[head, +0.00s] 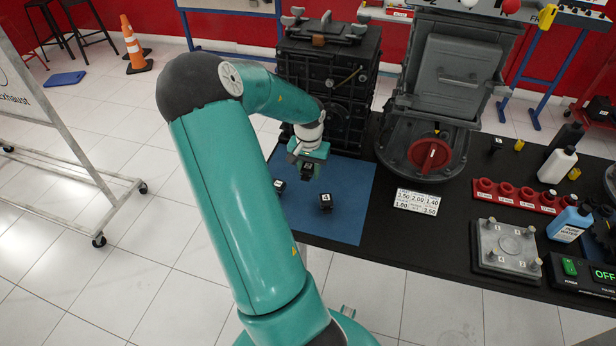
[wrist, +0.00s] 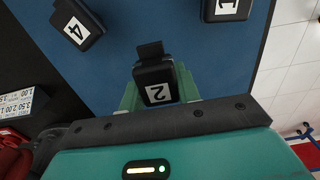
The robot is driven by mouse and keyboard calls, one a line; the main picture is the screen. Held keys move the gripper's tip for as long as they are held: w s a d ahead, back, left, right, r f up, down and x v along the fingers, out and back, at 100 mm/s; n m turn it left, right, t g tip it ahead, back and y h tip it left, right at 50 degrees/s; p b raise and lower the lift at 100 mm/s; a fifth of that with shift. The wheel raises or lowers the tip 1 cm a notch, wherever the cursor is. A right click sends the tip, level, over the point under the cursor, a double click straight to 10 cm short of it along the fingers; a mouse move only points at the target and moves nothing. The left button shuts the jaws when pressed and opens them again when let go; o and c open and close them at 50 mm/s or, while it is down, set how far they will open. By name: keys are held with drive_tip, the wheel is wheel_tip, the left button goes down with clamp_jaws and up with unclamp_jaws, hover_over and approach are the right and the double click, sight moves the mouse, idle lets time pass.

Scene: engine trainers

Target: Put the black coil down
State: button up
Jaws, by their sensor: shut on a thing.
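My gripper (head: 307,167) is shut on a black coil labelled 2 (wrist: 157,82), which shows between the green fingers in the wrist view. The head view shows this held coil (head: 307,168) at the fingertips, over the blue mat (head: 345,225). Whether the held coil touches the mat, I cannot tell. A black coil labelled 4 (head: 325,203) lies on the mat and also shows in the wrist view (wrist: 77,22). Another black coil, labelled 1 (head: 279,186), lies near the mat's left edge and shows in the wrist view (wrist: 226,8).
A dark engine block (head: 325,75) stands behind the mat. A grey machine with a red knob (head: 432,154) stands to its right. A white number card (head: 417,200), a red rack (head: 515,195) and a grey plate with posts (head: 505,248) are on the black table. The mat's front part is clear.

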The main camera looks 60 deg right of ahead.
sight(308, 185)
drive_tip(key=shift+w+d+f, duration=0.2)
drive_tip(key=shift+d+f, duration=0.1)
drive_tip(key=shift+f, duration=0.15)
drive_tip(key=shift+w+f, duration=0.1)
drive_tip(key=shift+f, duration=1.5)
drive_tip(key=shift+f, duration=0.15)
drive_tip(key=o, duration=1)
drive_tip(key=shift+o, duration=0.2)
wheel_tip(308, 185, up, 12)
drive_tip(key=shift+r, duration=0.2)
